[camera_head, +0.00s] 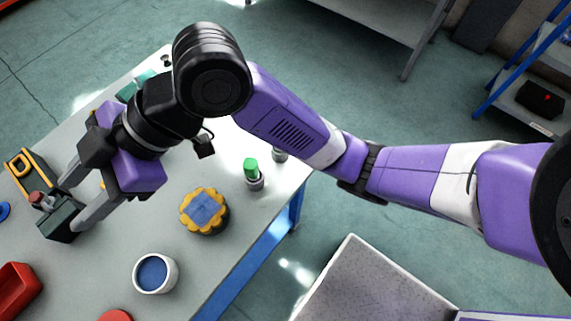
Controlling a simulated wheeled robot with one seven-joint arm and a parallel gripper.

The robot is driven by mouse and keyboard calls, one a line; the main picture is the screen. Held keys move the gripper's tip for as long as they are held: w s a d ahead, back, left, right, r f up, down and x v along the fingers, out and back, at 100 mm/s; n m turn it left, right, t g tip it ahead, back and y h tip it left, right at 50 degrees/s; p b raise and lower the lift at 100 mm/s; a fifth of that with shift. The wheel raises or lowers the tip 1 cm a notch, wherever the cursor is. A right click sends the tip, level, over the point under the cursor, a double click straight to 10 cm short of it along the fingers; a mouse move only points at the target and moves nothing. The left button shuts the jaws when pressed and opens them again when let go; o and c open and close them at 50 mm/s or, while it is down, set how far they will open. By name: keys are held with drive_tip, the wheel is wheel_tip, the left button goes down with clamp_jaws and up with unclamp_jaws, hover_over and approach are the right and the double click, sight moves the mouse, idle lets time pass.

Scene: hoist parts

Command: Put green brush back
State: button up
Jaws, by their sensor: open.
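A small upright item with a bright green top and a pale grey lower part (251,168) stands near the table's right edge. It may be the green brush; I cannot make out bristles. My gripper (70,206) is at the left of the table, well apart from this item, with its fingers spread. A dark green box-like part with a red-brown knob (60,221) is at the fingertips. I cannot tell whether the fingers touch it. A teal object (134,87) is partly hidden behind my arm.
The grey table (225,262) holds a yellow scalloped part with a blue top (203,211), a white cup with blue inside (155,273), a red tray (17,289) and a yellow-edged black part (28,172). A small grey item (280,154) stands beside the green-topped one.

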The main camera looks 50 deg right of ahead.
drive_tip(key=s+d+f+m+t+h, duration=0.8)
drive_tip(key=d+f+m+t, duration=0.3)
drive_tip(key=m, duration=0.7)
drive_tip(key=s+d+f+n+h, duration=0.1)
drive_tip(key=s+d, duration=0.5)
drive_tip(key=s, duration=0.3)
drive_tip(key=s+d+f+n+g+h, duration=0.1)
drive_tip(key=s+d+n+h, duration=0.1)
drive_tip(key=s+d, duration=0.4)
drive_tip(key=s, duration=0.4)
drive_tip(key=shift+s+f+g, duration=0.15)
drive_tip(key=shift+f+g, duration=0.15)
drive_tip(key=shift+d, duration=0.1)
